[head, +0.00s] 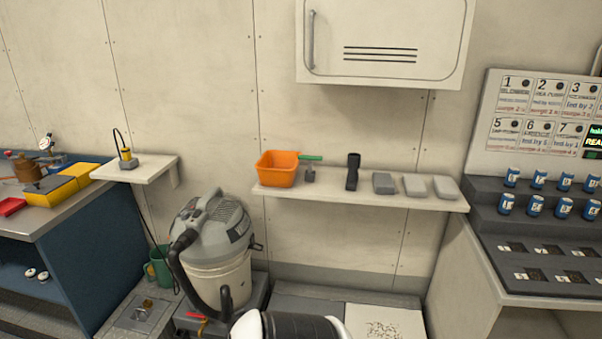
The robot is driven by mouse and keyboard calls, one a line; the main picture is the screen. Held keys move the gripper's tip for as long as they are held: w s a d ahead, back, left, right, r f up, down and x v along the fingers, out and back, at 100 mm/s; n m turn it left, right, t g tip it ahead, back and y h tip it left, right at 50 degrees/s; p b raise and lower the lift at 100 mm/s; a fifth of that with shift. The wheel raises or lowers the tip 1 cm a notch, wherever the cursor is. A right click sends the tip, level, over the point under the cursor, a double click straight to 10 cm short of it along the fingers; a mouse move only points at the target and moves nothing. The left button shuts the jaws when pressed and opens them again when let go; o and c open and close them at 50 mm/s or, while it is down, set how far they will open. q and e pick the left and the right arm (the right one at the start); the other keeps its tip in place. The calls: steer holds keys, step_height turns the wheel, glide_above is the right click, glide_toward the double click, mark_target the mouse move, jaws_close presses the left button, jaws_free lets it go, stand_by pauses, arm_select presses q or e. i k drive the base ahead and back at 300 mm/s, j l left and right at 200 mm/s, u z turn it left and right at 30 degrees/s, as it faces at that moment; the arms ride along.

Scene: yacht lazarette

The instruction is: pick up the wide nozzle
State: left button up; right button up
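A black nozzle-like piece (353,172) stands upright on the white wall shelf (330,193), between a small green-handled tool (310,170) and a grey block (383,184). It is the only loose nozzle shape I can make out, and I cannot tell for sure that it is the wide one. Neither of my grippers shows in the head view.
An orange bin (278,168) sits at the shelf's left end, with two paler blocks (414,186) toward its right end. A wall cabinet (380,42) hangs above. A stepped rack of blue cans (535,205) is at right, a blue bench (90,235) at left.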

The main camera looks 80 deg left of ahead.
mark_target(354, 160)
steer(key=u, duration=2.35)
